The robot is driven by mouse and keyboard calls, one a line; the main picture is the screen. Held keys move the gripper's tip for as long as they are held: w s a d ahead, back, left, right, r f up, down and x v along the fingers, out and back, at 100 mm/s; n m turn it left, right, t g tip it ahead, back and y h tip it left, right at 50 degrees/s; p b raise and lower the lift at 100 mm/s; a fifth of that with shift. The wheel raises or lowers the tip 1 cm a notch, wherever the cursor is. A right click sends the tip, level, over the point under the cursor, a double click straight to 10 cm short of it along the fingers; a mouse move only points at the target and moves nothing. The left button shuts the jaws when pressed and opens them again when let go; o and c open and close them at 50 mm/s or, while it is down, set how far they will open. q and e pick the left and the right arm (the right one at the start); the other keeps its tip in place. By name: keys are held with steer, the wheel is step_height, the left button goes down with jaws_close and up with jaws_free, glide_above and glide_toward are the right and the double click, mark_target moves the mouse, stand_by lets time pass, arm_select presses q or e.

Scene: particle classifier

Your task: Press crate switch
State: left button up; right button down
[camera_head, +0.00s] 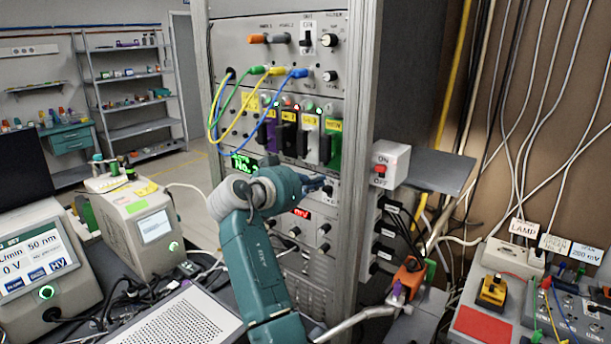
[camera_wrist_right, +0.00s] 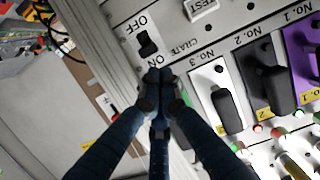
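The crate switch (camera_wrist_right: 148,43) is a small black rocker on a white panel in the right wrist view. The words OFF, ON and CRATE are printed upside down beside it. My right gripper (camera_wrist_right: 157,82) has its dark fingertips together, with nothing seen between them. In the picture the tips lie just below the switch, apart from it; their distance from the panel is hard to tell. In the head view, my right gripper (camera_head: 322,184) reaches to the rack's front near its right post. It covers part of the panel there. My left gripper is out of view.
The equipment rack (camera_head: 355,120) has looped cables (camera_head: 225,125) and coloured modules (camera_head: 290,133) above my gripper. A white box with a red ON/OFF switch (camera_head: 380,170) sticks out at the rack's right. Bench instruments (camera_head: 138,222) stand at left.

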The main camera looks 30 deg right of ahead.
mark_target(324, 189)
steer(key=shift+p+x, duration=0.35)
steer(key=shift+x, duration=0.8)
step_height(324, 189, down, 3)
steer(key=b, duration=0.3)
steer(key=shift+b, duration=0.3)
steer(key=shift+r, duration=0.1)
